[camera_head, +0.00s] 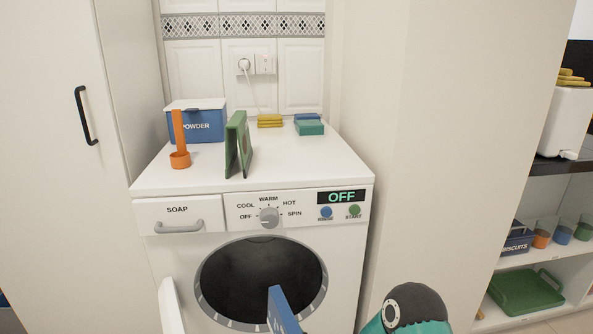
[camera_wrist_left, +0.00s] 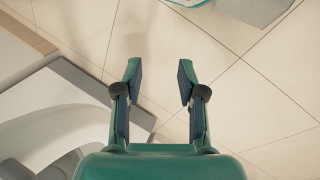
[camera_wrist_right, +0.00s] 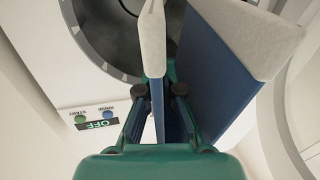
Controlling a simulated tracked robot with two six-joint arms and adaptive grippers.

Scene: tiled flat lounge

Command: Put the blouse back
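A stiff, folded blue piece (camera_head: 280,312) with cream edges stands in front of the washing machine's round opening (camera_head: 260,277); I take it for the blouse. In the right wrist view, it has two blue panels (camera_wrist_right: 225,75) spread like a tent. My right gripper (camera_wrist_right: 160,95) is shut on one panel, while the other hangs free to the right. In the head view, my right arm's teal part shows at the bottom, but its fingers do not. My left gripper (camera_wrist_left: 160,75) is open and empty above the tiled floor. The drum's inside is dark.
The machine's white door (camera_head: 170,308) stands open at the left. On top are a powder box (camera_head: 203,127), orange scoop (camera_head: 180,158), green folded piece (camera_head: 238,145), yellow stack (camera_head: 270,120) and teal-blue blocks (camera_head: 309,127). A cabinet and a wall flank the machine. Its display reads OFF.

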